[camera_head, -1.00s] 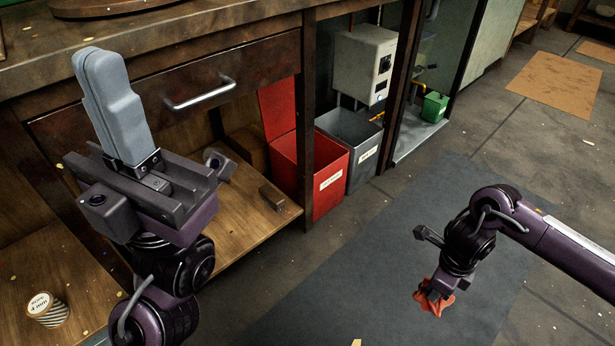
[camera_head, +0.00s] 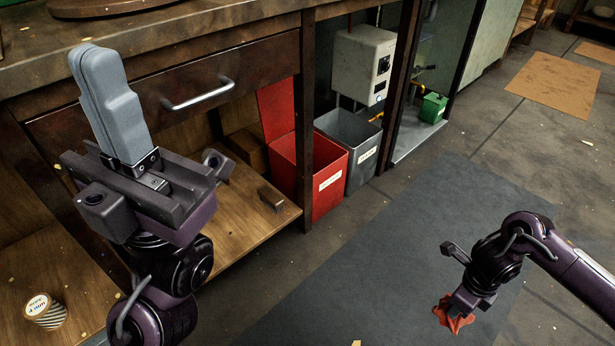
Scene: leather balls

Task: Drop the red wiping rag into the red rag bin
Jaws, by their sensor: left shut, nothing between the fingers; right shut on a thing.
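The red wiping rag (camera_head: 452,317) hangs crumpled from my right gripper (camera_head: 462,304), which is shut on it and points down above the dark floor mat at the lower right. The red rag bin (camera_head: 322,178) stands on the floor beside the workbench, with its red lid raised at the back and a white label on its front. The rag is well apart from the bin, to its right and nearer to me. My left gripper (camera_head: 97,95) is shut and empty, pointing up in front of the bench.
A grey bin (camera_head: 360,150) with a label stands right beside the red one. A small green bin (camera_head: 433,108) is farther back. The wooden bench with a drawer handle (camera_head: 199,95) fills the left. A striped cup (camera_head: 45,310) is on the lower shelf. The dark mat (camera_head: 370,260) is clear.

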